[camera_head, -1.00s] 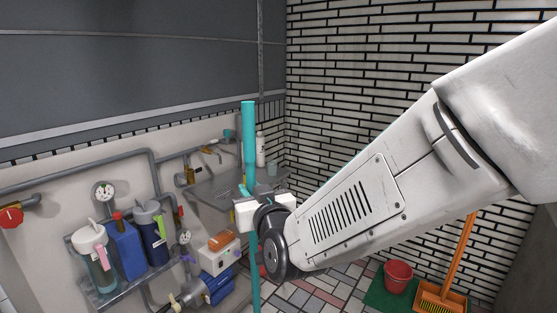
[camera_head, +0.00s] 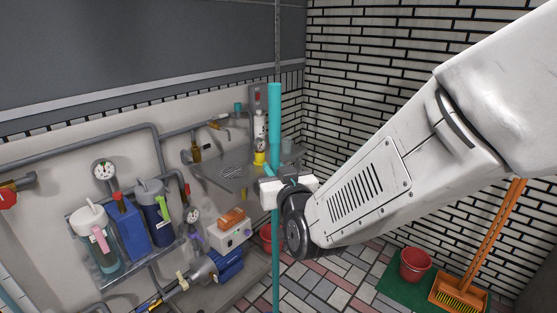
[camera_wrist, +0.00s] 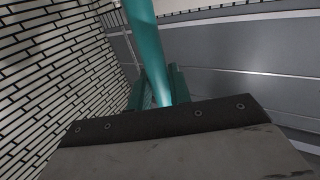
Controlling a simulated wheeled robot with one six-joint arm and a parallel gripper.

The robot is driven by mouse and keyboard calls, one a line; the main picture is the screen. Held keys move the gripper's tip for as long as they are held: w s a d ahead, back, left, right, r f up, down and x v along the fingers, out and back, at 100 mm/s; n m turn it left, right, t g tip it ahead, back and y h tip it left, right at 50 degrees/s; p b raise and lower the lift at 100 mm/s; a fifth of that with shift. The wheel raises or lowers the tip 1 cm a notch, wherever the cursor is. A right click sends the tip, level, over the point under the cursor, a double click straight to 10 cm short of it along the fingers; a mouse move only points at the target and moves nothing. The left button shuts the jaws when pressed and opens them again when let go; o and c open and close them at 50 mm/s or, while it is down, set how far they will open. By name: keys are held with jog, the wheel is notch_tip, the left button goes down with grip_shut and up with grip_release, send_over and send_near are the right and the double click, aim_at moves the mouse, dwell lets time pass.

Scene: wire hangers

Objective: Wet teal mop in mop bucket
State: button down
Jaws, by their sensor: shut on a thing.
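The teal mop's handle (camera_head: 275,125) stands nearly upright in the middle of the head view. My gripper (camera_head: 275,188) is shut around the handle below its top end. In the wrist view the teal handle (camera_wrist: 148,50) rises from between my gripper's fingers (camera_wrist: 158,92). The mop's head is below the bottom edge of the head view and is hidden. No mop bucket can be made out for certain; a red bucket partly shows behind the handle.
A wall panel at left carries pipes, gauges and a shelf with bottles (camera_head: 125,225). A red bucket (camera_head: 415,265) and an orange broom and dustpan (camera_head: 460,293) stand at right. Tiled floor (camera_head: 330,275) between is open.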

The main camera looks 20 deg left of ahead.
aim_at(276, 266)
notch_tip(276, 266, down, 28)
jog(key=shift+s+f, duration=0.1)
jog(key=shift+f, duration=0.1)
dwell(1.2)
jog(key=shift+f, duration=0.3)
dwell(0.5)
jog(key=shift+f, duration=0.9)
dwell(1.7)
